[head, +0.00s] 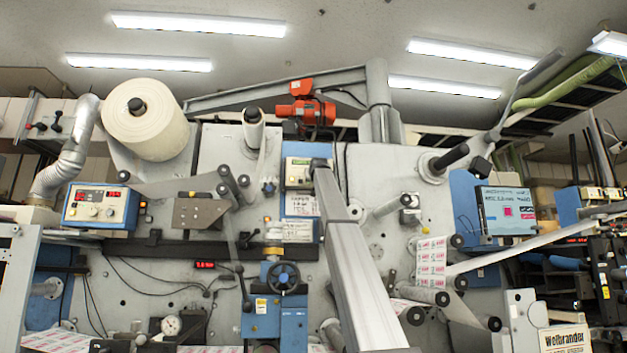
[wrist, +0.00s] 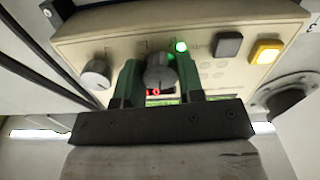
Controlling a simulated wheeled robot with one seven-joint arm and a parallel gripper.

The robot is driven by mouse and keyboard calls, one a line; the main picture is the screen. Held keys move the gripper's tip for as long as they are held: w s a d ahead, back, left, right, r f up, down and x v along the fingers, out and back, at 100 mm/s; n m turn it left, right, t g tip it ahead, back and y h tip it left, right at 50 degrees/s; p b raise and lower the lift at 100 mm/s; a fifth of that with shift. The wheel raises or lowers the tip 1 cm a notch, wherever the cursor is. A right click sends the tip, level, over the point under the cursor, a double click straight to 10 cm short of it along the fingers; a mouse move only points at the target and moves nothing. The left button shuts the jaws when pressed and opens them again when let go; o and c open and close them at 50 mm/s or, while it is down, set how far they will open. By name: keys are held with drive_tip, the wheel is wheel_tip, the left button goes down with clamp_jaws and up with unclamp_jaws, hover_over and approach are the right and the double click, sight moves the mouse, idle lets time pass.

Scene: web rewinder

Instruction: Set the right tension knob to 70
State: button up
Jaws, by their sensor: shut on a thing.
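In the wrist view, my gripper (wrist: 158,72) has its two green fingers on either side of a grey round knob (wrist: 158,66) and is shut on it. This knob is the right one of two in that picture. The other grey knob (wrist: 96,74) stands free to its left. Both sit on a beige control panel (wrist: 125,30). A red display (wrist: 154,92) shows between my fingers, too small and covered to read. The knob's scale marks cannot be read. In the head view, my arm reaches up to the panel (head: 299,165) and hides its right edge; my fingers are not clear there.
On the panel in the wrist view are a lit green lamp (wrist: 181,46) close to the held knob, a dark button (wrist: 229,45) and a lit yellow button (wrist: 265,52). A round dark fitting (wrist: 286,98) is at right. In the head view, a handwheel (head: 284,278) is below the panel.

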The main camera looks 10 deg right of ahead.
drive_tip(key=m, duration=0.3)
drive_tip(key=shift+m, duration=0.3)
drive_tip(key=o, duration=0.9)
drive_tip(key=shift+s, duration=5.4)
